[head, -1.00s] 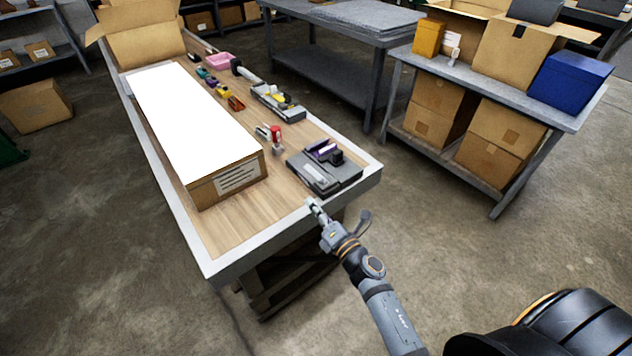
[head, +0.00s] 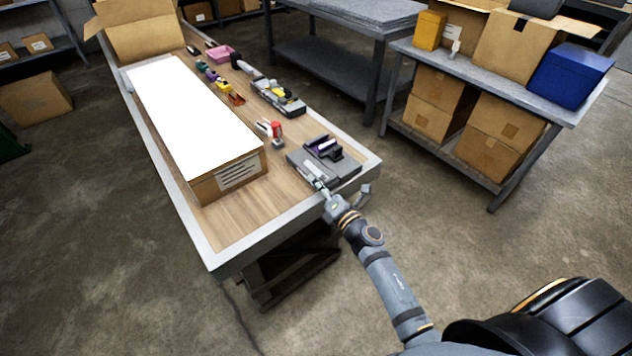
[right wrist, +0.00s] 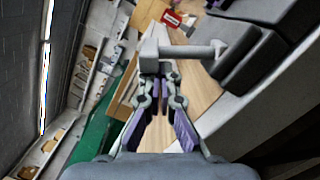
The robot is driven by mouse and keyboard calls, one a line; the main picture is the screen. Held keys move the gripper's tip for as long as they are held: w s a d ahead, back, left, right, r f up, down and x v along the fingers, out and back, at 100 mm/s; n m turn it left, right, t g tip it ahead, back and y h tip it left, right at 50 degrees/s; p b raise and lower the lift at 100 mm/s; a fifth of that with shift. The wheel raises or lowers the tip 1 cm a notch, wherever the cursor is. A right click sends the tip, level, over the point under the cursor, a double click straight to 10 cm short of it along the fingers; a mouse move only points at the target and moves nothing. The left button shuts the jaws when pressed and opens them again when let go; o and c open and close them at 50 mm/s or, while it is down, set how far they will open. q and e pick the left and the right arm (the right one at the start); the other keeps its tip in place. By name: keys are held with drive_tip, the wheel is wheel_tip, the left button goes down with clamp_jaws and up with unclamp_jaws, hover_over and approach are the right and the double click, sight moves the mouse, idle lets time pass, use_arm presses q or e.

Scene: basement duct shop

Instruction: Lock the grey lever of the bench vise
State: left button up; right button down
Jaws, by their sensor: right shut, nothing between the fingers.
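The bench vise (head: 346,170) is a dark grey block with a purple part on top, at the near right corner of the workbench. In the right wrist view its dark body (right wrist: 262,50) fills the upper right. A light grey lever (right wrist: 190,51) sticks out leftward from it and ends in a wider block. My right gripper (head: 319,185) is at the vise's near side. In the right wrist view its purple-padded fingers (right wrist: 160,92) are shut and empty just below the lever end; I cannot tell whether they touch it. My left gripper is not in view.
A long white-topped box (head: 190,115) covers the bench's left side. A red-and-white tool (head: 272,129) and a grey tray (head: 277,98) lie beyond the vise. Bare wood shows at the near end of the workbench (head: 235,222). A shelf table (head: 500,85) stands to the right.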

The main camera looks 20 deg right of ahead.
drive_tip(key=shift+w+d+r+m+p, duration=0.15)
drive_tip(key=shift+d+r+m+p, duration=0.2)
drive_tip(key=shift+r+m+p, duration=0.6)
drive_tip(key=w+d+m+p, duration=0.2)
drive_tip(key=d+m+p, duration=0.4)
drive_tip(key=m+p, duration=0.2)
drive_tip(key=shift+w+d+r+m+g, duration=0.15)
drive_tip(key=shift+d+r+m+g, duration=0.05)
drive_tip(key=shift+m+g, duration=0.25)
drive_tip(key=shift+r+p, duration=0.1)
drive_tip(key=shift+p, duration=0.2)
